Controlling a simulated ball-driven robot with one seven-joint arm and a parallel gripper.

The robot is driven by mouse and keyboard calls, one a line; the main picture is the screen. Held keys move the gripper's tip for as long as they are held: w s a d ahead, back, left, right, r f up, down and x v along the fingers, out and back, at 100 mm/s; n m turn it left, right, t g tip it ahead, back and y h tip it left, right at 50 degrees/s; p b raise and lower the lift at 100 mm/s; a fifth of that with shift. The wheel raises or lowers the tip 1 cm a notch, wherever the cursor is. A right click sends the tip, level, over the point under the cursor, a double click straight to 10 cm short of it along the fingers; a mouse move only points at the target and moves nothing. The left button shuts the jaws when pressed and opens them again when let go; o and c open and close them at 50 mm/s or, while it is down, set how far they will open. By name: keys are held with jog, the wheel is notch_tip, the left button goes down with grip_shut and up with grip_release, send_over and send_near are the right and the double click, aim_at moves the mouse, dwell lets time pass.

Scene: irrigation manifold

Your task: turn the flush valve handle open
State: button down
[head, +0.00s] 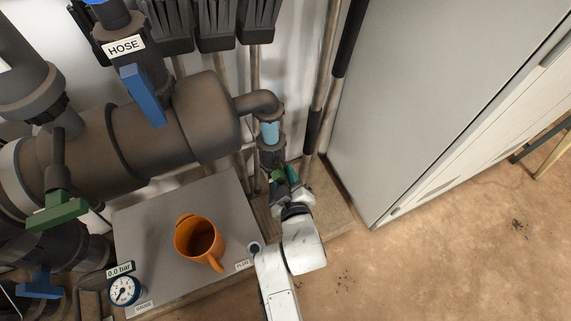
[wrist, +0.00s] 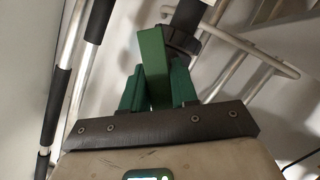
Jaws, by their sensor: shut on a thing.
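The green valve handle (wrist: 152,58) stands between the two dark green fingers of my gripper (wrist: 157,85) in the wrist view. The fingers are shut on it from both sides. A dark round collar and pipe show behind the handle. In the head view my gripper (head: 287,180) is at the lower end of the vertical pipe, below a light blue clear section (head: 270,132). There the handle is mostly hidden by my fingers and wrist. No flush label is readable on this valve.
A grey panel (head: 135,225) left of my gripper holds an orange mug (head: 200,240) and a gauge (head: 125,290) marked 0.0 bar. Another green handle (head: 57,212) and a blue handle (head: 143,95) are on the manifold. A grey cabinet (head: 400,90) stands close on the right.

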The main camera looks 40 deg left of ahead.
jog(key=shift+d+r+m+g+p, duration=0.1)
jog(key=shift+r+m+g+p, duration=0.4)
jog(key=shift+p, duration=0.55)
jog(key=shift+f+m+p, duration=0.35)
jog(key=shift+f+m, duration=0.1)
jog(key=shift+m, duration=0.15)
jog(key=shift+f+m+g+y, duration=0.15)
jog(key=shift+m+g+y, duration=0.15)
jog(key=shift+m+g, duration=0.2)
jog(key=shift+m+g+b, duration=0.5)
jog(key=shift+m+b, duration=0.1)
jog(key=shift+b, duration=0.15)
jog(key=c, duration=1)
grip_release()
jog(key=shift+o, duration=0.2)
